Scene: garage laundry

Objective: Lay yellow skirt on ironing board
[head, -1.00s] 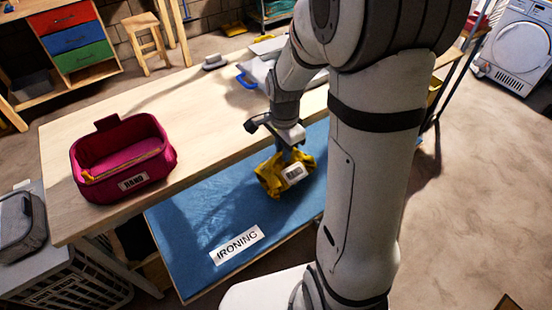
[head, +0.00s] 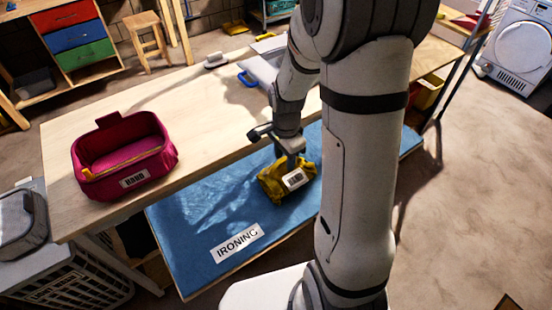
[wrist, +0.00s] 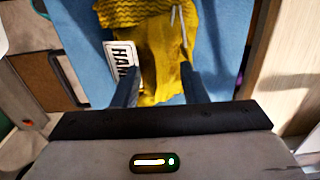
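The yellow skirt (head: 274,184) is a bunched cloth with a white tag at the ironing board. My gripper (head: 290,163) points down into it. In the wrist view the skirt (wrist: 160,60) fills the gap between the two fingers (wrist: 160,85), which appear shut on it. A white tag with dark letters, partly covered, shows beside the left finger. The blue ironing board (head: 190,225) with its "IRONING" label lies under the skirt. I cannot tell whether the skirt touches the board or hangs just above it.
A wooden table (head: 200,120) runs along the board's far side, bearing a magenta basket (head: 125,165) with a tag. A grey-white item with a blue handle (head: 248,78) lies farther back. The board's left part is clear. A white machine (head: 515,45) stands at the back right.

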